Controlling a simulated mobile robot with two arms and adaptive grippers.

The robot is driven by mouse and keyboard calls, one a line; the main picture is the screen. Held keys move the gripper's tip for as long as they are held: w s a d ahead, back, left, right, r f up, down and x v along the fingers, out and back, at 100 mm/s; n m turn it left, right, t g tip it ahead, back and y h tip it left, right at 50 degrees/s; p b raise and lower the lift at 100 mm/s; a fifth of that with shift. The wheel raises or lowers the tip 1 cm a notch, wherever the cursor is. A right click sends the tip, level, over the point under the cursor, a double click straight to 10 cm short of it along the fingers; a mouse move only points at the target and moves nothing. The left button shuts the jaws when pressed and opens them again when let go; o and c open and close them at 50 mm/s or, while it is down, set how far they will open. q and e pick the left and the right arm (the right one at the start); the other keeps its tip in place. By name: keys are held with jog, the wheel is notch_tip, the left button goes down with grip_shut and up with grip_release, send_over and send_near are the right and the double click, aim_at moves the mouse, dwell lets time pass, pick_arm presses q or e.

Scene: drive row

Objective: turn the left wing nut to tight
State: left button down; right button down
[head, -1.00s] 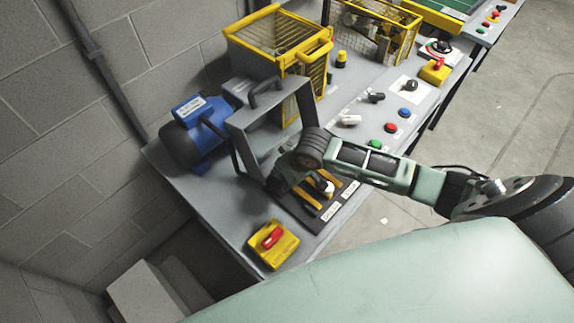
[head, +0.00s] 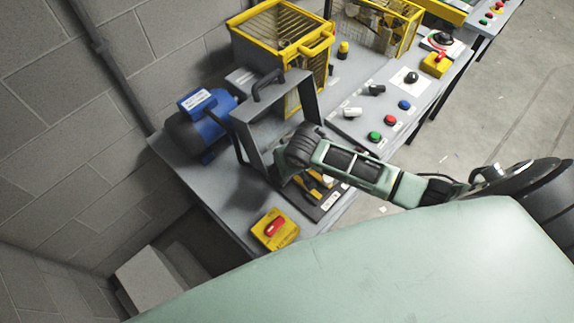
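A dark plate (head: 322,212) with yellow strips and small labels lies near the front edge of the bench, beside a grey frame. A small pale knob (head: 326,181) shows on it, partly behind my arm. I cannot make out the left wing nut; my wrist covers part of the plate. My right arm comes in from the right, and my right gripper (head: 281,177) is at the foot of the grey frame, over the far left part of the plate. Its fingers are mostly hidden by the wrist, so its opening does not show. My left gripper is not in view.
The grey frame (head: 242,137) with a black handle stands close beside my gripper. A blue motor (head: 207,113) is behind it. A yellow box with a red switch (head: 275,229) sits at the near corner. Buttons (head: 375,136) and yellow cages (head: 283,40) are farther along.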

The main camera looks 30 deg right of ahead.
jog(key=c, duration=1.6)
grip_release()
jog(key=shift+w, duration=0.1)
jog(key=v, duration=1.2)
jog(key=shift+d, duration=0.1)
